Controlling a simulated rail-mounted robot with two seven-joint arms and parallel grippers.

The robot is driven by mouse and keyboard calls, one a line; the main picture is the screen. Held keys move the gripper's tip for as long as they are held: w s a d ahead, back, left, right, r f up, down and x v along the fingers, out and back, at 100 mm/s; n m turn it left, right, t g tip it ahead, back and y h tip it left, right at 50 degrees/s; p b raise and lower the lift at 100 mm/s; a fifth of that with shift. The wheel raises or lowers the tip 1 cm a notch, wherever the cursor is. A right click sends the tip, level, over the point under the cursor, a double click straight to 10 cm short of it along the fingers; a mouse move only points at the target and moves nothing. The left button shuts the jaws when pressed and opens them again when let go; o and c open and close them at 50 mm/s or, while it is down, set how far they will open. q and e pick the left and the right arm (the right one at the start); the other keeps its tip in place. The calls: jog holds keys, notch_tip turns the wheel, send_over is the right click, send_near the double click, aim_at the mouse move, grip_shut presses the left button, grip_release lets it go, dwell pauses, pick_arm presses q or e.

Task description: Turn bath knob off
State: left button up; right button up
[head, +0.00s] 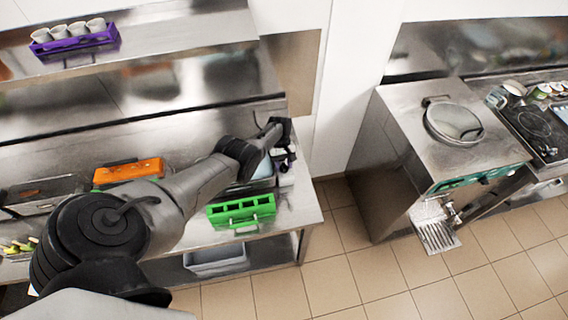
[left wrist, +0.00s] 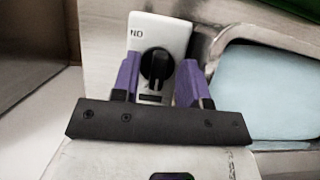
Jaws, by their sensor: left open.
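The bath knob (left wrist: 157,66) is black and round with a raised grip bar, on a white control panel (left wrist: 172,30) in the left wrist view. The metal bath (left wrist: 205,45) with pale blue water lies to the right of the panel. In the head view my left gripper (head: 286,158) is at the counter's right end, and the knob is hidden there. My right gripper is not in view.
A green rack (head: 241,211) and an orange box (head: 128,171) stand on the steel counter. A purple rack (head: 75,39) with white cups sits on the upper shelf. A steel machine (head: 425,115) stands to the right, with tiled floor (head: 345,270) free before it.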

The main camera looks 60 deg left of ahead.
pick_arm(q)
jog(key=shift+w+a+r+p, duration=0.15)
jog(key=shift+r+p, duration=0.15)
jog(key=shift+r, duration=0.25)
jog(key=p+v, duration=0.3)
jog(key=v, duration=0.9)
jog(key=shift+a+r, duration=0.15)
jog(key=shift+r, duration=0.25)
